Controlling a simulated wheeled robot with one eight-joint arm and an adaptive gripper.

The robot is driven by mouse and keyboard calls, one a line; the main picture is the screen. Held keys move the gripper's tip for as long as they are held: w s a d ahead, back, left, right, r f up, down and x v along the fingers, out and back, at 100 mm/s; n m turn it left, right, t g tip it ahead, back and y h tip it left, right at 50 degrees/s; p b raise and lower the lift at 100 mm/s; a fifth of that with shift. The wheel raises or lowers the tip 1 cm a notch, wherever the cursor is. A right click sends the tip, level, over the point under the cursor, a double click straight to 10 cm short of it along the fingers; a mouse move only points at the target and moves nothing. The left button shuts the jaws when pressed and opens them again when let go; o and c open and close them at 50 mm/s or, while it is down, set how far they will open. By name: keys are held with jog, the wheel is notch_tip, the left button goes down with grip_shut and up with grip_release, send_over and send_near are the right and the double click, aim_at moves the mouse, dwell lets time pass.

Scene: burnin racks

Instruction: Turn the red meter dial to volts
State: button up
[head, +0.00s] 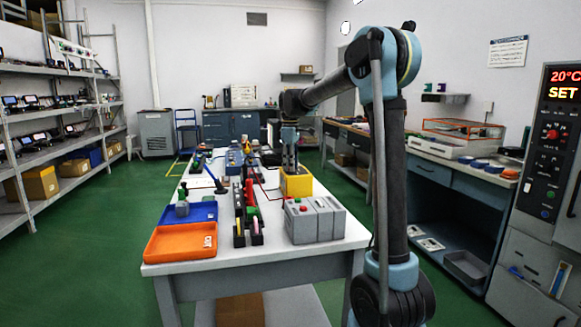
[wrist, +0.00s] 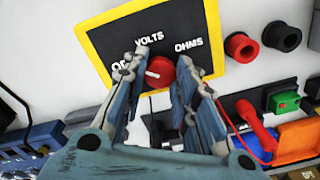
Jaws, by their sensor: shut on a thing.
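The red dial (wrist: 161,72) sits on the black face (wrist: 115,32) of a yellow-framed meter (wrist: 75,45). The face carries OFF at the left, partly hidden by a finger, VOLTS at the top and OHMS at the right. The dial's white mark points left, toward the OFF side. My gripper (wrist: 160,66) has a finger on each side of the dial and is shut on it. In the head view the yellow meter (head: 297,184) stands on the white table with my gripper (head: 290,170) over it; the dial is hidden there.
A grey box (head: 314,220) stands in front of the meter on the table (head: 215,265). An orange tray (head: 180,242), a blue tray (head: 198,213) and a black rack (head: 246,215) lie to the left. Red and black sockets (wrist: 241,46) are right of the meter in the wrist view.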

jog(key=m, duration=0.5)
jog(key=shift+w, duration=0.15)
jog(key=shift+m, duration=2.5)
jog(key=o, duration=1.1)
notch_tip(320, 180, up, 12)
